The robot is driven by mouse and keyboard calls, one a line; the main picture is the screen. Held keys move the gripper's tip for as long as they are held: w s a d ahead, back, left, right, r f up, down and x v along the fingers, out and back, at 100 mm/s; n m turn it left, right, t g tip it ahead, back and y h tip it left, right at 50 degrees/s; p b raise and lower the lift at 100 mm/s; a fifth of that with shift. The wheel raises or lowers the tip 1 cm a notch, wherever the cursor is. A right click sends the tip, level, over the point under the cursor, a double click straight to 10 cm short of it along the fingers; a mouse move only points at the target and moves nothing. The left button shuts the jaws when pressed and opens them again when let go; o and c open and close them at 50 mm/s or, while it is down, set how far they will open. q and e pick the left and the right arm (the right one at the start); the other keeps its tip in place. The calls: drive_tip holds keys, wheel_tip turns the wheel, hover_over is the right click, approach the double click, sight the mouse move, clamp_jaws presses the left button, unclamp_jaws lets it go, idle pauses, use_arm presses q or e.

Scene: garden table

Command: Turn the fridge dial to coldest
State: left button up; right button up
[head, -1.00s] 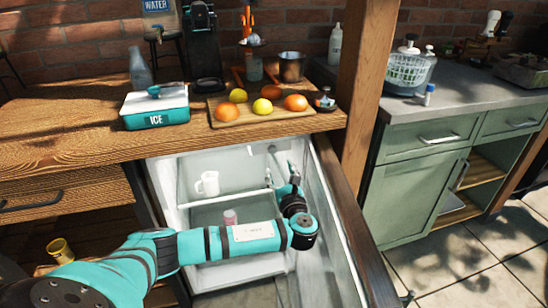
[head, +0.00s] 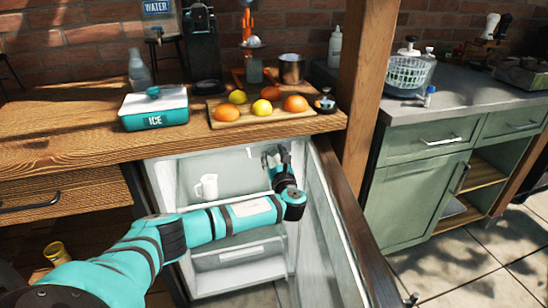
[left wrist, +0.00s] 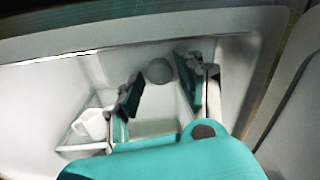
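The fridge (head: 225,166) stands open under the wooden counter. Its dial shows in the left wrist view as a round grey knob (left wrist: 160,70) on the inner wall; its pointer and marks are too blurred to read. My left gripper (head: 273,157) reaches inside, high and to the right, near the top of the compartment. In the left wrist view the left gripper (left wrist: 160,75) is open, its two fingers apart on either side of the knob, with gaps visible; I cannot tell its exact depth from the knob. My right gripper is not in view.
A white mug (head: 207,185) stands on a fridge shelf left of my gripper. The open fridge door (head: 335,220) is close on the right of my arm. The counter (head: 75,125) edge lies just above the opening. A drawer (head: 230,255) sits low inside.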

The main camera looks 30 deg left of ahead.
use_arm(q)
drive_tip(key=c, duration=0.7)
drive_tip(key=shift+f, duration=0.1)
clamp_jaws()
drive_tip(key=shift+n, duration=0.8)
drive_tip(key=o, duration=1.1)
unclamp_jaws()
drive_tip(key=shift+c, duration=0.2)
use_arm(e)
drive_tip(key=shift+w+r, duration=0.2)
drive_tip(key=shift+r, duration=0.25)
use_arm(q)
drive_tip(key=v, duration=1.2)
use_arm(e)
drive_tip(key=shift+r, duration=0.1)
